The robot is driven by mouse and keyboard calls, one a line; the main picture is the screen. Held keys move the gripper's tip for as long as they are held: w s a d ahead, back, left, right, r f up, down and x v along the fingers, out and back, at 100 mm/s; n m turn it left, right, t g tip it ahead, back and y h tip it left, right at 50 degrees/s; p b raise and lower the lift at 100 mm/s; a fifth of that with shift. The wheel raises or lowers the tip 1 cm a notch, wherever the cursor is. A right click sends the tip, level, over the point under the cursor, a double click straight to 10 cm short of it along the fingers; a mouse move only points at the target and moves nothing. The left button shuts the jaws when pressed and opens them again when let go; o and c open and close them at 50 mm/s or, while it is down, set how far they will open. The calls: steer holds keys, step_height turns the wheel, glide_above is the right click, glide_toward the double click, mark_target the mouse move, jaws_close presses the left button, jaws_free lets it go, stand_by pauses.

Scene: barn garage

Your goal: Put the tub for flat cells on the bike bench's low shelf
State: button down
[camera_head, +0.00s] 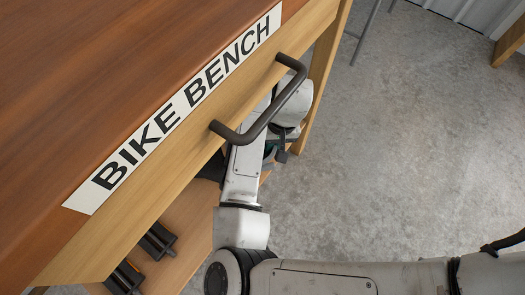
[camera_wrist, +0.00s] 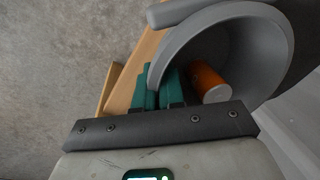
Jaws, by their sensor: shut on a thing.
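A grey round tub (camera_wrist: 268,22) fills the upper right of the wrist view, its mouth facing the camera. An orange and white cylinder (camera_wrist: 208,82) lies inside it. My gripper (camera_wrist: 158,86), with teal fingers, is shut on the tub's near wall. In the head view my arm reaches under the bench top, and only a bit of teal at the gripper shows; the tub cannot be made out there. The bike bench (camera_head: 130,60) has a low shelf (camera_head: 185,235) of light wood, partly hidden by the bench top. A wooden edge (camera_wrist: 130,85) runs beside the tub.
Black tools or clamps (camera_head: 157,240) lie on the low shelf at the lower left. A dark bar handle (camera_head: 262,118) juts from the bench front above my arm. A wooden bench leg (camera_head: 322,75) stands beyond it.

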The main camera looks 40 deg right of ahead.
steer(key=w+f+b, duration=0.1)
steer(key=f, duration=0.1)
steer(key=w+f+b, duration=0.1)
steer(key=w, duration=0.1)
steer(key=shift+a+f, duration=0.15)
steer(key=shift+f, duration=0.25)
steer(key=f+b, duration=0.3)
steer(key=shift+w+f, duration=0.25)
steer(key=shift+r, duration=0.1)
steer(key=c, duration=1.2)
jaws_free()
steer(key=shift+c, duration=0.2)
steer(key=r+p, duration=0.2)
steer(key=r, duration=0.2)
steer(key=d+r+p, duration=0.1)
steer(key=r+p, duration=0.2)
steer(key=r, duration=0.1)
steer(key=s+r+p, duration=0.1)
steer(key=r+p, duration=0.1)
steer(key=r, duration=0.2)
steer(key=shift+d, duration=0.35)
steer(key=shift+f, duration=0.1)
